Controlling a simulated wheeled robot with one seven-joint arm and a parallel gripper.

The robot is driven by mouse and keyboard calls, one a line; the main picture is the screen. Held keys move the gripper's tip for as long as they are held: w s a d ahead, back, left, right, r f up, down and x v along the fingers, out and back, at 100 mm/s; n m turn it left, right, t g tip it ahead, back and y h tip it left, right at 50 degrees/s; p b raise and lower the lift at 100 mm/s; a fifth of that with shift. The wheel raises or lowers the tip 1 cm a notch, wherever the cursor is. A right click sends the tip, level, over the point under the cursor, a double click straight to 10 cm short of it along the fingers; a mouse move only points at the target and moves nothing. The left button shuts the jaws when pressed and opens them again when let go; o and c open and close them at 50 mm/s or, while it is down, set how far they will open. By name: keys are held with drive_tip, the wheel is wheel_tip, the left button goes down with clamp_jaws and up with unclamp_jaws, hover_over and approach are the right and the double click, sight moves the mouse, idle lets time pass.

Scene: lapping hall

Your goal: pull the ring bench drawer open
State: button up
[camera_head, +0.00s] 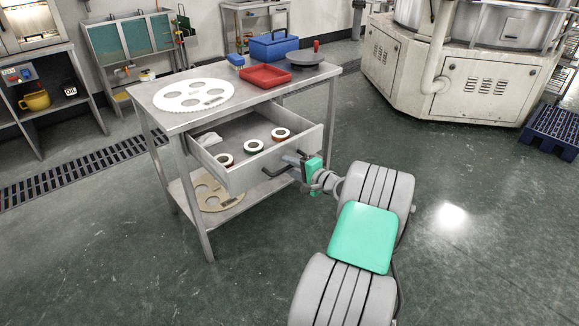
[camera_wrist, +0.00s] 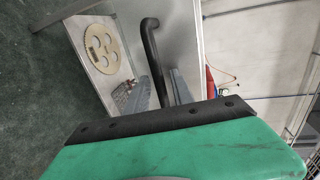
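The ring bench (camera_head: 330,72) is a grey metal table with a drawer (camera_head: 228,178) under its top. The drawer stands well out from the bench, its inside showing. Several rings (camera_head: 253,147) and a pale crumpled cloth (camera_head: 208,139) lie in it. A dark bar handle (camera_head: 274,171) is on the drawer front; it also shows in the wrist view (camera_wrist: 151,48). My gripper (camera_head: 301,164) is at the handle's right part. In the wrist view its grey fingers (camera_wrist: 157,92) lie on both sides of the bar and look closed on it. The exact contact is partly hidden.
On the bench top are a white holed disc (camera_head: 194,96), a red tray (camera_head: 268,77), a blue toolbox (camera_head: 273,46) and a dark round plate (camera_head: 306,59). A tan holed disc (camera_head: 214,196) lies on the lower shelf. The floor in front is clear; a large machine (camera_head: 447,85) stands behind right.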

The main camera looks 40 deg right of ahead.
drive_tip(key=shift+o, duration=0.3)
drive_tip(key=shift+d+r, duration=0.1)
drive_tip(key=shift+d, duration=0.05)
drive_tip(key=shift+s, duration=0.2)
drive_tip(key=p+v, duration=0.1)
drive_tip(key=v, duration=0.6)
drive_tip(key=shift+s, duration=0.25)
